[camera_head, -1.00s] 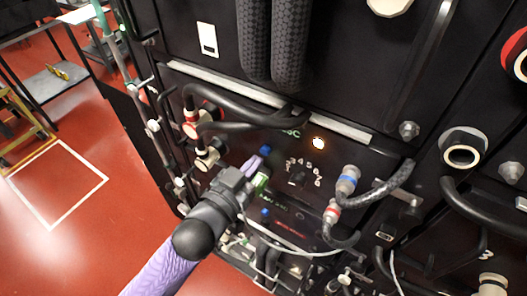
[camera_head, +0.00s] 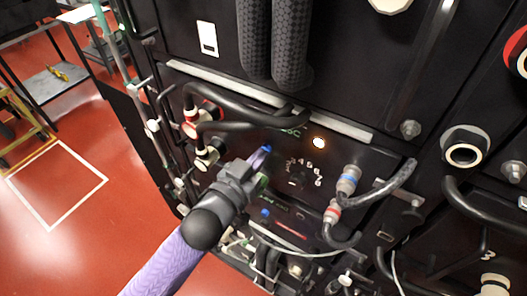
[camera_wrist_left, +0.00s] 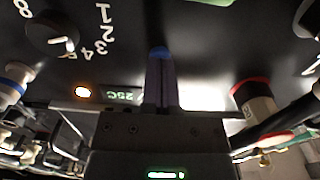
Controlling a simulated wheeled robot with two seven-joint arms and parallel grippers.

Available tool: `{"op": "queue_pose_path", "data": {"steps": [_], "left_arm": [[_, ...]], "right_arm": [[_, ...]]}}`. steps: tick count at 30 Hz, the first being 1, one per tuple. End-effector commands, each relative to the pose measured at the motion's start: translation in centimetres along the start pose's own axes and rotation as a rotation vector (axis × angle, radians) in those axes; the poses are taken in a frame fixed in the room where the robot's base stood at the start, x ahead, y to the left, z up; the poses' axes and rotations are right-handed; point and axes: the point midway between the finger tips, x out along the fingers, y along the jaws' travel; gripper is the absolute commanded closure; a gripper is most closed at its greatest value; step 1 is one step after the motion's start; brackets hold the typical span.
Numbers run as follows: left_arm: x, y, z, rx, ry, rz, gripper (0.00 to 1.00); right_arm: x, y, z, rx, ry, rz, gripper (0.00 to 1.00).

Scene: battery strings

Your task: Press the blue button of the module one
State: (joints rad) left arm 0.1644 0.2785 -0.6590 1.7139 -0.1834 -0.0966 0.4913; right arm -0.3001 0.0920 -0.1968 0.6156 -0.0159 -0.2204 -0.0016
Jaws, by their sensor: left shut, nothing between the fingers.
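The module's black front panel carries a small blue button (camera_head: 267,149) at the upper left of a numbered dial. My left gripper (camera_head: 262,157) is shut and empty, with its purple fingertips at this button, partly covering it. In the left wrist view the closed fingers (camera_wrist_left: 161,82) point at the panel, and a blue spot (camera_wrist_left: 160,52), likely the button, shows at their tips. I cannot tell whether they touch or press it. My right gripper is not in view.
The numbered dial (camera_head: 297,183) and a lit orange lamp (camera_head: 319,142) are right of the fingers; the lamp also shows in the wrist view (camera_wrist_left: 82,92). Thick black hoses (camera_head: 240,116) run above. Blue-ringed (camera_head: 348,180) and red-ringed connectors (camera_head: 332,212) stand out at right.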

Motion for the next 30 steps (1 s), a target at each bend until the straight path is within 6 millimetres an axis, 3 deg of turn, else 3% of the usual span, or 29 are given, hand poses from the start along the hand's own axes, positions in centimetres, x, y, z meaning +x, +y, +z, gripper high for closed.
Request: {"op": "queue_pose_path", "data": {"steps": [7,24,30], "left_arm": [[-0.1,0.0,-0.1,-0.001,0.0,0.0,1.0],[-6.5,0.0,-0.2,-0.001,-0.001,0.0,1.0],[-7.8,0.0,-0.1,-0.001,0.0,0.0,1.0]], "right_arm": [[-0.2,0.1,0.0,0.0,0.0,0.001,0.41],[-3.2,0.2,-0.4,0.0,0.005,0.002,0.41],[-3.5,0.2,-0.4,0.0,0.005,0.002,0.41]]}}
